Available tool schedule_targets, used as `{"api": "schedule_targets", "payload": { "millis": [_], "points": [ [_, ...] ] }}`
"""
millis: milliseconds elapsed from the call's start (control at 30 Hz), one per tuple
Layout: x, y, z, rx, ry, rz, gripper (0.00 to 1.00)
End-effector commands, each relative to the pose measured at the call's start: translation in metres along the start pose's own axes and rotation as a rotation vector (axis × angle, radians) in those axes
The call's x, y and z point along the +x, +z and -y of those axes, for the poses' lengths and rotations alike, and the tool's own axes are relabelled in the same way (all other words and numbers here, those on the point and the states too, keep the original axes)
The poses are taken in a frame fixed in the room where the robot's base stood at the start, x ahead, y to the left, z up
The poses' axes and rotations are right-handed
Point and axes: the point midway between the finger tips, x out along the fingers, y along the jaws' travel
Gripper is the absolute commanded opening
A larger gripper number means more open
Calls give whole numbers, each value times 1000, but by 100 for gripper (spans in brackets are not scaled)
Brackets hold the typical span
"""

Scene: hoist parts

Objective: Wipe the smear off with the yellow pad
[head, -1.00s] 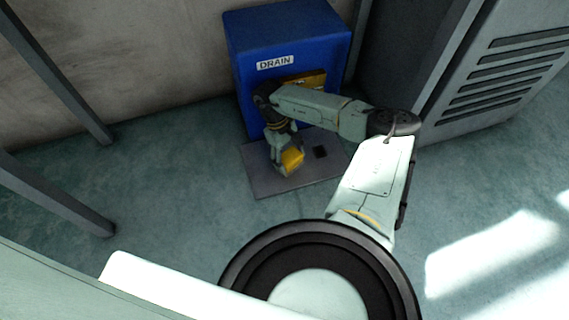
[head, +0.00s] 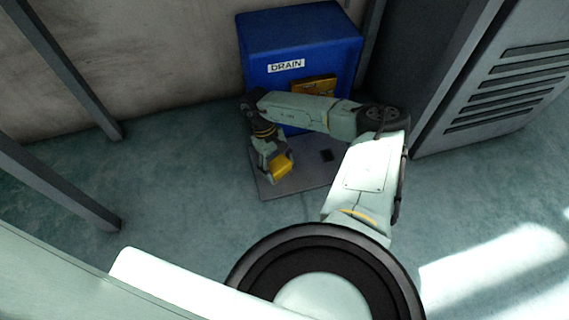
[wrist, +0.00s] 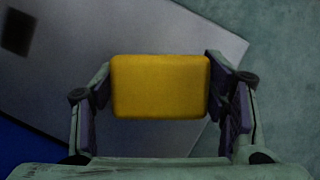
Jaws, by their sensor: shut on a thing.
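The yellow pad (head: 282,168) is between the fingers of my gripper (head: 272,162), which is shut on it. In the wrist view the pad (wrist: 160,87) sits across the two fingers, over the grey plate (wrist: 150,30) and close to the plate's edge. I cannot tell whether the pad touches the plate. A dark square patch (head: 326,156) lies on the plate, right of the pad. It also shows at the upper left of the wrist view (wrist: 17,32). I cannot tell whether it is the smear or an opening; no other smear is clear.
A blue box (head: 300,45) labelled DRAIN, with a yellow-brown part (head: 314,85) on its front, stands behind the plate (head: 296,185). A grey vented cabinet (head: 500,90) stands at right. Grey posts (head: 65,70) are at left. The green floor (head: 180,170) is clear left of the plate.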

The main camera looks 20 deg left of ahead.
Motion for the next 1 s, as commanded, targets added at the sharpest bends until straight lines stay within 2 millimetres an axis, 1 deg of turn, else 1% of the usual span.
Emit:
{"api": "schedule_targets", "payload": {
  "millis": [400,500,667,1000],
  "points": [
    [-9,-20,47,-4,-1,-1,23],
    [-11,-22,54,-4,-1,-1,23],
    [-12,-25,59,-3,-1,-1,23],
    [-15,-42,97,-4,0,-1,23]
  ]
}}
